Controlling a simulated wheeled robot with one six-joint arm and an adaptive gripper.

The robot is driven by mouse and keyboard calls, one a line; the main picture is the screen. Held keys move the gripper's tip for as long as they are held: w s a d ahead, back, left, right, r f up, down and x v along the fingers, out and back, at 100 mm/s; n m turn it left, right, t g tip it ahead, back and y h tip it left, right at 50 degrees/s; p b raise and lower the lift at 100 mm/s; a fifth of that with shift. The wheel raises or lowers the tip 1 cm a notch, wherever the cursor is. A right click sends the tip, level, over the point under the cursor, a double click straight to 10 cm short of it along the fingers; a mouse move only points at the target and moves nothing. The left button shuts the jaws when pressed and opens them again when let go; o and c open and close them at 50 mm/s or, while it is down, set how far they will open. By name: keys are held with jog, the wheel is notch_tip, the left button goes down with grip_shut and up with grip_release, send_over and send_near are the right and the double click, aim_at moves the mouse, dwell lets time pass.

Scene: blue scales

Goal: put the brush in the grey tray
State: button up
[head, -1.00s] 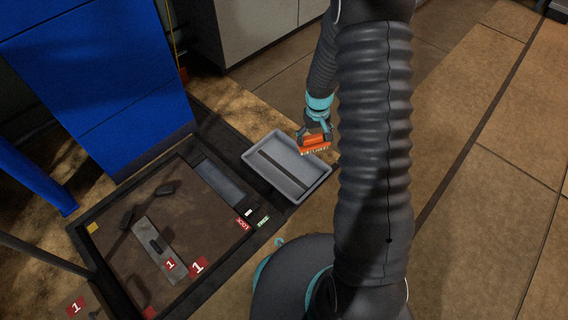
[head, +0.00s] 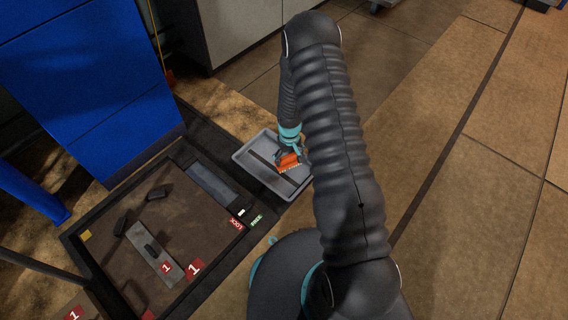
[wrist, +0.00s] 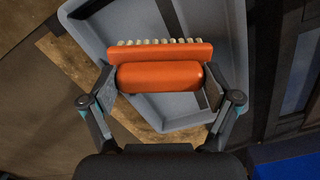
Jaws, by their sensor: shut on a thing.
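The brush (head: 289,161) has an orange body and pale bristles. My gripper (head: 287,150) is shut on it and holds it over the grey tray (head: 251,172). In the wrist view the orange handle of the brush (wrist: 160,77) lies between the two fingers of my gripper (wrist: 158,82), with the bristles along its far side. The grey tray (wrist: 228,22) shows behind and below the brush in that view. The tray is shallow, with a dark strip across its floor. I cannot tell how high the brush is above the floor of the tray. My arm hides the tray's right end.
A dark-framed platform (head: 125,222) with red number labels lies left of the tray. Several small dark objects lie on it, one on a metal plate (head: 163,268). A tall blue cabinet (head: 95,70) stands behind it. The brown floor at right (head: 475,200) is clear.

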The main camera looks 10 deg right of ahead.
aim_at(284, 163)
jog(key=shift+w+a+f, duration=0.6)
jog(key=shift+a+f, duration=0.05)
jog(key=shift+a, duration=0.15)
jog(key=shift+f+b, duration=0.3)
jog(key=shift+f, duration=1.65)
jog(key=shift+f, duration=0.1)
jog(key=o, duration=0.9)
jog(key=shift+c, duration=0.2)
